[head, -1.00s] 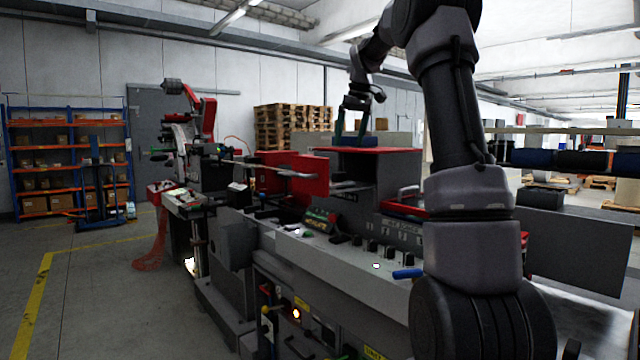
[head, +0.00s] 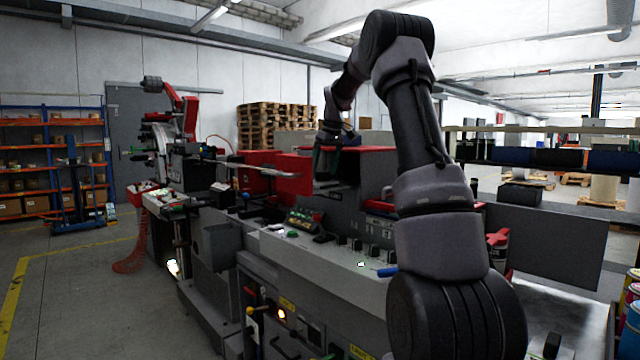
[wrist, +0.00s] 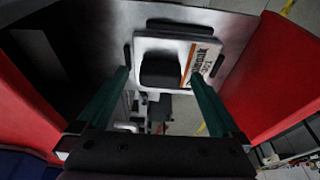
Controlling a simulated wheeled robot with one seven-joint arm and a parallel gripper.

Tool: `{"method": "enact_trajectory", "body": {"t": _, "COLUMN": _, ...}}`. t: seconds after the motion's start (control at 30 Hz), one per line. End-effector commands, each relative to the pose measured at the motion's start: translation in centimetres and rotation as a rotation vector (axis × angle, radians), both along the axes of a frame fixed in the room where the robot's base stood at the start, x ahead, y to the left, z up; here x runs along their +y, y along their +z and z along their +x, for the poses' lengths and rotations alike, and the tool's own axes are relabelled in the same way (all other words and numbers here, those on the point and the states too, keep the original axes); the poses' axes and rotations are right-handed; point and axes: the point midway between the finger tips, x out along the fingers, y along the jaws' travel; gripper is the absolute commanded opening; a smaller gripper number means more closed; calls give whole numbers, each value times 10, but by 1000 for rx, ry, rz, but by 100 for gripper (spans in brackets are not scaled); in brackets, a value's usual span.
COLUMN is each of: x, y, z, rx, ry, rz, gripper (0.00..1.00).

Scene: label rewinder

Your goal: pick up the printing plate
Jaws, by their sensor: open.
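A white plate (wrist: 200,62) with an orange band and dark lettering, which looks like the printing plate, shows in the wrist view. It lies against a grey panel, with a black block (wrist: 161,70) on its front. My gripper (wrist: 160,76) is open, its two green fingers apart on either side of the plate's lower part. Nothing is held between the fingers. I cannot tell how far the fingertips are from the plate. In the head view my gripper (head: 326,162) is at the red-topped part of the machine, and the plate cannot be made out there.
Red panels (wrist: 279,75) stand close on both sides of my gripper. The grey label machine (head: 300,255) fills the middle of the head view, with knobs and a blue handle on its front ledge.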

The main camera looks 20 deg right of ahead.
Motion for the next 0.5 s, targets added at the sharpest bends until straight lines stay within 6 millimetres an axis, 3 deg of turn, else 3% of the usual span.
{"method": "enact_trajectory", "body": {"t": 0.3, "x": 1, "y": -7, "z": 2, "rx": -1, "ry": 1, "rz": -1, "gripper": 100}}
{"method": "enact_trajectory", "body": {"t": 0.37, "x": 1, "y": -7, "z": 2, "rx": -1, "ry": 1, "rz": -1, "gripper": 81}}
{"method": "enact_trajectory", "body": {"t": 0.5, "x": 1, "y": -7, "z": 2, "rx": -1, "ry": 1, "rz": -1, "gripper": 27}}
